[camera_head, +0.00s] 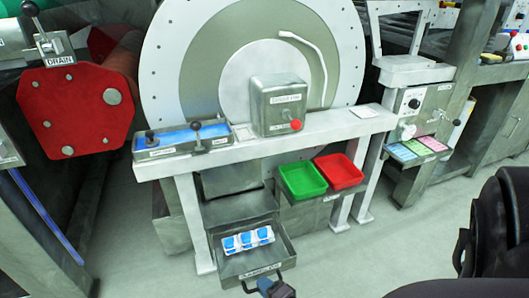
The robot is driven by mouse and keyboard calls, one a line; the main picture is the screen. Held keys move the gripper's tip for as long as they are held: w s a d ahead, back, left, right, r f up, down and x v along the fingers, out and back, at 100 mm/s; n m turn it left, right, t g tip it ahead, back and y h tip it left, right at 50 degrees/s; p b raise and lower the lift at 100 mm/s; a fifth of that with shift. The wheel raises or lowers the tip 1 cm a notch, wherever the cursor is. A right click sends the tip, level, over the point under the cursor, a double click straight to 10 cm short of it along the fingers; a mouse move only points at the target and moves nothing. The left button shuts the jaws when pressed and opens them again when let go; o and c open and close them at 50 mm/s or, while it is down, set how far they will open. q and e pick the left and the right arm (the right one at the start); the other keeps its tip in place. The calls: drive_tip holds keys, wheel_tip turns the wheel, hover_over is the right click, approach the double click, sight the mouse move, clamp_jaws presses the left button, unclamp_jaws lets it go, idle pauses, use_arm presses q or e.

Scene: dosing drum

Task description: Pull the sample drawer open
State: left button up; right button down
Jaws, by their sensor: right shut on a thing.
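The sample drawer (282,248) is a grey metal drawer low under the white bench frame, with a label on its front. It stands pulled out, so its inside shows. Several blue-and-white packs (248,239) lie in a row inside it. My right gripper (270,285) is at the drawer's front, at the bottom edge of the view, shut on the drawer handle (250,289). The handle is partly hidden by the gripper. My left gripper is not in view.
A green tray (302,180) and a red tray (338,171) sit right of the drawer under the bench (270,143). A control box (279,104) and a lever panel (181,140) are on top. The floor (400,255) to the right is clear.

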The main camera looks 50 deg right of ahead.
idle(0.4)
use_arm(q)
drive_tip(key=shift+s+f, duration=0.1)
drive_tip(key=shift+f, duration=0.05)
use_arm(e)
drive_tip(key=c, duration=1.5)
unclamp_jaws()
drive_tip(key=shift+o, duration=0.2)
drive_tip(key=shift+s, duration=0.2)
use_arm(q)
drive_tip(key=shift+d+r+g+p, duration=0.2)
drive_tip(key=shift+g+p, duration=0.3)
drive_tip(key=shift+p, duration=0.55)
use_arm(e)
drive_tip(key=v, duration=1)
drive_tip(key=shift+s, duration=0.25)
